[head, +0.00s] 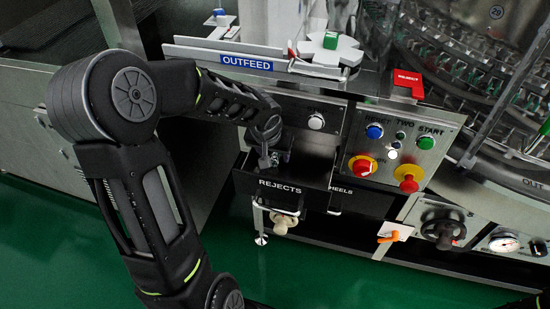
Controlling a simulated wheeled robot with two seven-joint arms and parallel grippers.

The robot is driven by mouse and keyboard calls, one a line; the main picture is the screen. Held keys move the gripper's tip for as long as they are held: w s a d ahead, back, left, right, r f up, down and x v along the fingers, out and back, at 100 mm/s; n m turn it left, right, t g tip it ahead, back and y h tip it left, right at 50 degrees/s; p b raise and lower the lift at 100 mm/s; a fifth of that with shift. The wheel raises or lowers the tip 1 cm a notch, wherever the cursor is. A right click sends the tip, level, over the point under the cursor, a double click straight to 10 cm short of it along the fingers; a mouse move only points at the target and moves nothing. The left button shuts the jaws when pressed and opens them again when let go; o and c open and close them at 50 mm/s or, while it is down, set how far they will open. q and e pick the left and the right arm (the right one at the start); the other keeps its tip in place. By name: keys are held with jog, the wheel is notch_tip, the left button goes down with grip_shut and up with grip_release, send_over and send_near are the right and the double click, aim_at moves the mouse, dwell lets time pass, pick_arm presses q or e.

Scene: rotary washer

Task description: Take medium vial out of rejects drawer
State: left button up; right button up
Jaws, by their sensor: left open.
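The rejects drawer (268,188) is a dark, open-topped drawer labelled REJECTS, pulled out below the outfeed on the machine front. My left arm reaches in from the left, and my left gripper (270,160) points down at the drawer's opening. The gripper is small and dark here; its jaws are open, with nothing clearly seen between them. I cannot make out the medium vial; the drawer's inside is dark and partly hidden by the gripper and the front panel.
The outfeed tray (222,50) with a green-topped item (330,41) lies above the drawer. To the right is a control panel (393,158) with coloured buttons and red knobs. The WHEELS drawer (355,200) sits beside the rejects drawer. Green floor (330,285) is clear in front.

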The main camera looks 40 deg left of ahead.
pick_arm(q)
jog(key=shift+w+f, duration=0.2)
jog(key=shift+f, duration=0.3)
jog(key=shift+c, duration=0.4)
grip_shut()
